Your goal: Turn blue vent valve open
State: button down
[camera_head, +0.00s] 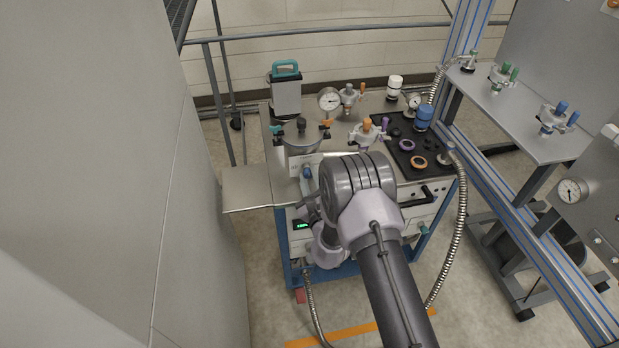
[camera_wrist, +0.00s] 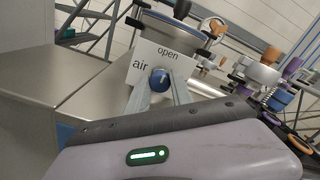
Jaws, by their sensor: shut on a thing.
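The blue vent valve knob (camera_wrist: 159,79) sits in front of a white plate (camera_wrist: 147,68) marked "open" above and "air" at the left. My gripper (camera_wrist: 161,88) is shut on the knob, with one finger on each side of it. In the head view the blue knob (camera_head: 307,172) shows at the front of the cart, left of my arm's wrist. My arm hides much of the gripper there. The knob's exact angle is hard to tell.
A metal pot (camera_head: 302,140) with a dark top knob stands just behind the valve. Gauges, clamps and a black mat (camera_head: 432,152) with fittings fill the cart's right side. A bare side shelf (camera_head: 246,189) lies at the left, near a grey wall (camera_head: 120,180).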

jog(key=c, duration=1.1)
grip_release()
jog(key=p+v, duration=0.3)
jog(key=v, duration=1.4)
jog(key=shift+s+d, duration=0.1)
jog(key=shift+s, duration=0.2)
jog(key=shift+r, duration=0.1)
